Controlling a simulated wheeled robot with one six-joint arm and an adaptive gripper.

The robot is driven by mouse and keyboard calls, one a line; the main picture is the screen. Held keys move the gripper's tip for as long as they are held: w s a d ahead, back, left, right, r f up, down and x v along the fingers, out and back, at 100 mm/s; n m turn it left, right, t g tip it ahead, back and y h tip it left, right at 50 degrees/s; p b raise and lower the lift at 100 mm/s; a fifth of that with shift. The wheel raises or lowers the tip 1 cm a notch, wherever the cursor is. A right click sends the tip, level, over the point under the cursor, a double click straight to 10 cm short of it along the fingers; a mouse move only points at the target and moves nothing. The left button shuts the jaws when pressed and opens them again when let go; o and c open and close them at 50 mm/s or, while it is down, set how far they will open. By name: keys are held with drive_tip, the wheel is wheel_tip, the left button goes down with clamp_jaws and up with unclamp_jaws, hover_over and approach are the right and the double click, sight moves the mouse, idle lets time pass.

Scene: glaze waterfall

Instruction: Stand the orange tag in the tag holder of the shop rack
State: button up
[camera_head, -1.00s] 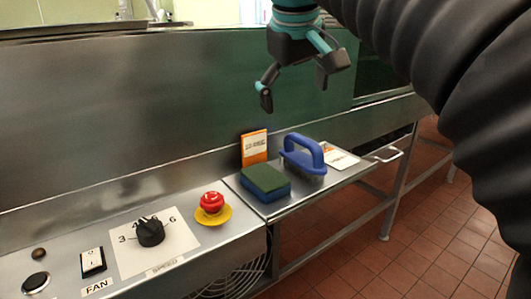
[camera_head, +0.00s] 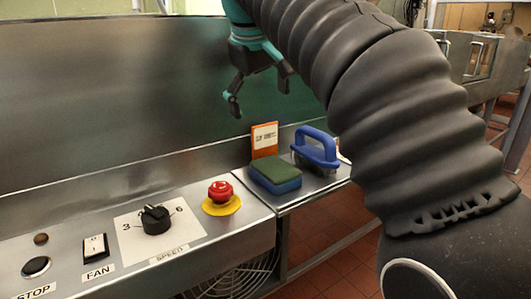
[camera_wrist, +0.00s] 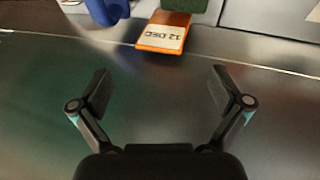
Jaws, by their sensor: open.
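The orange tag (camera_head: 264,140) stands upright at the back of the steel shelf, behind the sponge, with a white printed label on its face. In the wrist view the orange tag (camera_wrist: 165,33) shows at the top middle, its label reading upside down as "12 DEC". My gripper (camera_head: 258,98) is open and empty, above and a little left of the tag, in front of the steel back panel. In the wrist view my gripper (camera_wrist: 160,92) has its fingers spread wide, with the tag beyond them. I cannot make out the tag holder or the shop rack in these frames.
A blue and green sponge (camera_head: 275,175) lies in front of the tag. A blue-handled brush (camera_head: 317,150) stands to its right. On the panel at left are a red button (camera_head: 220,192), a speed knob (camera_head: 155,219) and a fan switch (camera_head: 95,247).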

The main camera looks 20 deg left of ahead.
sight(264, 125)
drive_tip(key=shift+b+x, duration=1.15)
drive_tip(key=shift+x, duration=1.7)
drive_tip(key=shift+s+d, duration=0.1)
drive_tip(key=shift+d, duration=0.05)
drive_tip(key=shift+c, duration=0.3)
